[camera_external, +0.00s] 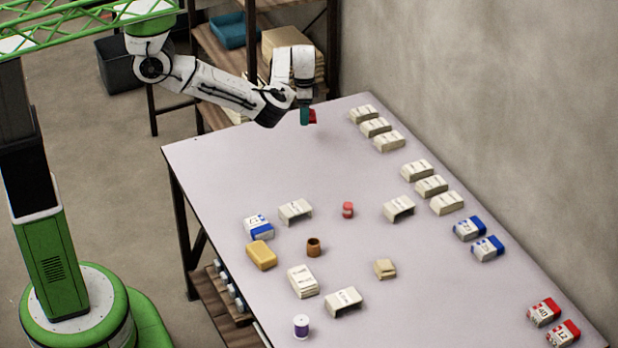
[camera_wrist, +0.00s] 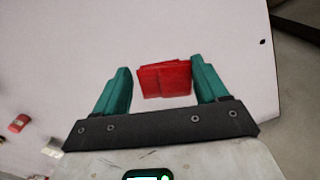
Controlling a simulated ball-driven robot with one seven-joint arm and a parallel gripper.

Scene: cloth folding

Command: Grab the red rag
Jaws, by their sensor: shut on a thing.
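The red rag (camera_wrist: 165,79) is a small folded red cloth between the two teal fingers of my gripper (camera_wrist: 162,85) in the wrist view. My gripper is shut on it. The rag's right edge meets the right finger, and its left edge lies close by the left finger. In the external view the rag (camera_external: 313,117) shows as a small red patch beside the teal fingers of my gripper (camera_external: 306,116), over the far end of the table. One finger hides part of it there. Its height above the table is hard to tell.
The pale table (camera_external: 300,165) is clear around my gripper. White boxes (camera_external: 375,127) line the wall side. Nearer stand a red spool (camera_external: 348,210), a yellow block (camera_external: 261,254), a brown cup (camera_external: 314,247) and several more boxes. A shelf (camera_external: 215,50) stands behind the table.

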